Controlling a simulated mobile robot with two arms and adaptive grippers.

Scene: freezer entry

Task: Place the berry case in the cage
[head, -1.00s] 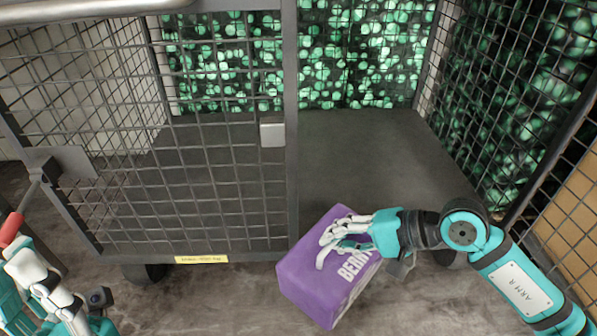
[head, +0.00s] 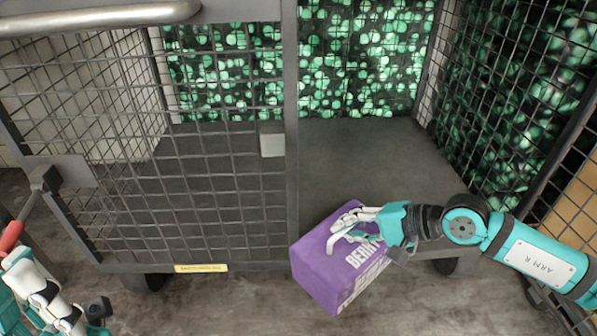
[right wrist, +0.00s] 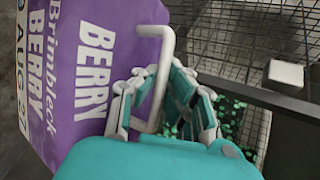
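The berry case (head: 335,268) is a purple box with white "BERRY" lettering, tilted, at the front edge of the cage's open right half. My right gripper (head: 345,238) is over its top, with its fingers around the case's white handle, which shows in the right wrist view (right wrist: 156,85). The cage (head: 292,130) is dark metal mesh with a bare dark floor (head: 365,160). Its left front is closed by a mesh panel, and its right front is open. My left gripper (head: 40,290) is at the lower left, partly cut off; its finger opening is unclear.
A red-gripped lever (head: 11,236) is beside my left gripper at the cage's left front. The right mesh wall (head: 510,110) stands close above my right arm. Brown cardboard (head: 582,200) shows at the far right.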

